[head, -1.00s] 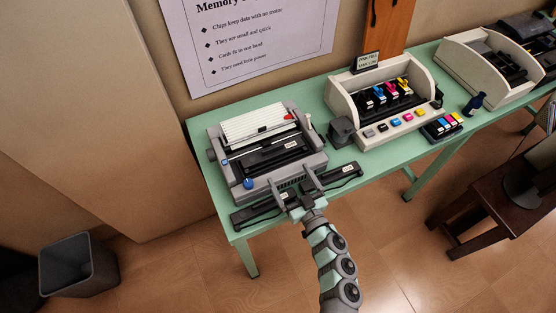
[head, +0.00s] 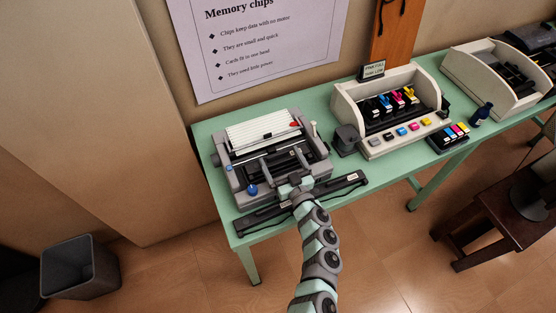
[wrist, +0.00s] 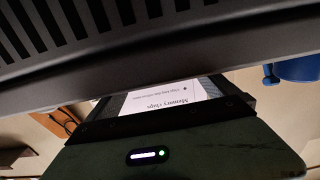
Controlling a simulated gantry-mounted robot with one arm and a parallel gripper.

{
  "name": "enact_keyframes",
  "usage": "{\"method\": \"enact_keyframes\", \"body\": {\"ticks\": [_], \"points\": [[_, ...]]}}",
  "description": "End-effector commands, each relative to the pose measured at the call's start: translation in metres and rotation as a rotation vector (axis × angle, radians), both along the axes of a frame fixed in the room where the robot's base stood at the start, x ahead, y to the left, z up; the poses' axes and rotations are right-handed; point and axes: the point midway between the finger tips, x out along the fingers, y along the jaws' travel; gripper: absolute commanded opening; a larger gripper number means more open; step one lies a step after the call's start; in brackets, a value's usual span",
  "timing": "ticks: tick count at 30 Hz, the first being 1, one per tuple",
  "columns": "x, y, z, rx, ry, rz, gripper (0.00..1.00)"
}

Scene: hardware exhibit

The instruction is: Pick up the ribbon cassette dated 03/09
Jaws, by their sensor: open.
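The dates on the ribbon cassettes are too small to read. One black cassette with a pale label sits inside the grey printer (head: 240,177), partly behind my gripper. A left cassette (head: 260,220) and a right cassette (head: 345,183), both long, black and with small pale labels, lie on the table in front of the printer. My gripper (head: 281,162) is open above the printer's front edge, its fingers pointing toward the printer. I see nothing between them. The wrist view shows a dark ribbed grey housing (wrist: 150,50) close by and a blue knob (wrist: 298,68).
The green table (head: 215,130) runs along the wall. A beige inkjet printer (head: 392,140) with several ink cartridges stands to the right, with a black block (head: 347,140) beside it. A bin (head: 80,270) and a stool (head: 500,210) stand on the floor.

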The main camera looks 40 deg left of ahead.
Motion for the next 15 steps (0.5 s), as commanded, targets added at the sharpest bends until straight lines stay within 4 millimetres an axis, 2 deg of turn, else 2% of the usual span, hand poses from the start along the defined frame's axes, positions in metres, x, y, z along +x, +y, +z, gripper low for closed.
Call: {"method": "enact_keyframes", "body": {"ticks": [5, 15], "points": [[-0.0001, -0.0004, -0.0006, -0.001, 0.000, 0.000, 0.98], [-0.0003, -0.0006, -0.0008, -0.001, 0.001, 0.000, 0.71]]}}
